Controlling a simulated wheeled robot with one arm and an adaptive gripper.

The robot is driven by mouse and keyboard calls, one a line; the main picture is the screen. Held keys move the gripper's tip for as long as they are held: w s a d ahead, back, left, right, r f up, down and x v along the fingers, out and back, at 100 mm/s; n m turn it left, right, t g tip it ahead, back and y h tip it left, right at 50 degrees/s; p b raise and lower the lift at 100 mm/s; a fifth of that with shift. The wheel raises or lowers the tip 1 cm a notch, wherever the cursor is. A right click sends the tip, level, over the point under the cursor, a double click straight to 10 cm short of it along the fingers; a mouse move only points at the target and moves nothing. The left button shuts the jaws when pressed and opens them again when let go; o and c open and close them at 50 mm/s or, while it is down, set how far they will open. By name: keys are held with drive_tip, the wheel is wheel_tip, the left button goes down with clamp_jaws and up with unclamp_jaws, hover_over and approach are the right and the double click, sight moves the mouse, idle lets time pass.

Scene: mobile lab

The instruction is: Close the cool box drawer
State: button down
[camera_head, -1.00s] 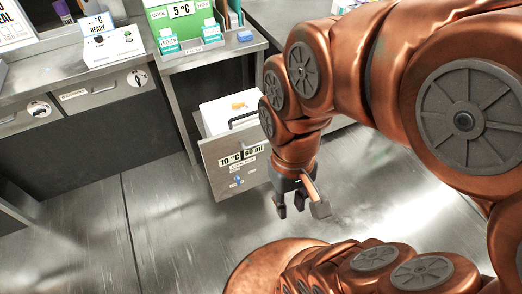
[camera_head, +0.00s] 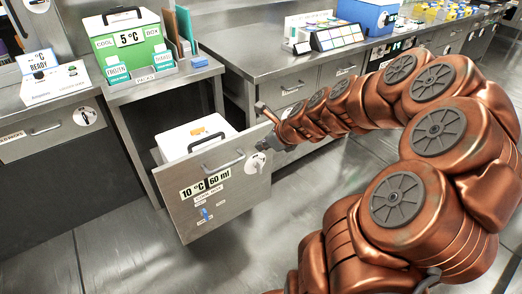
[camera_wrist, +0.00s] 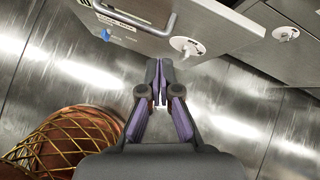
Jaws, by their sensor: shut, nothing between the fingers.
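The cool box drawer (camera_head: 232,201) stands pulled out from under the counter, its grey front carrying a "10 °C 60 ml" label, a bar handle (camera_head: 222,161) and a white dial (camera_head: 254,163). A white box (camera_head: 185,138) with a dark handle and an orange mark sits inside. My gripper (camera_head: 265,145) is at the upper right corner of the drawer front, near the dial; contact is unclear. In the wrist view my gripper (camera_wrist: 158,78) is shut and empty, below the drawer front (camera_wrist: 140,38), its handle (camera_wrist: 150,25) and the dial (camera_wrist: 187,46).
A green cool box (camera_head: 125,39) and a rack of packs (camera_head: 140,75) stand on the counter above. Another counter (camera_head: 270,62) with closed drawers runs behind my arm to the right. The metal floor (camera_head: 130,245) in front of the drawer is clear.

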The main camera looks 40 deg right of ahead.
drive_tip(key=d+f+m+t+h+b, duration=0.1)
drive_tip(key=d+f+m+h, duration=0.15)
drive_tip(key=d+m, duration=0.4)
drive_tip(key=n, duration=0.1)
approach(257, 141)
wheel_tip(257, 141, down, 4)
drive_tip(key=w, duration=0.2)
drive_tip(key=shift+w+d+f+y+b, duration=0.1)
drive_tip(key=shift+w+y+b, duration=0.15)
drive_tip(key=shift+w, duration=0.4)
drive_tip(key=shift+w+d+f+y+b, duration=0.1)
drive_tip(key=shift+w+d+y, duration=0.1)
drive_tip(key=shift+w, duration=0.4)
drive_tip(key=shift+w, duration=0.15)
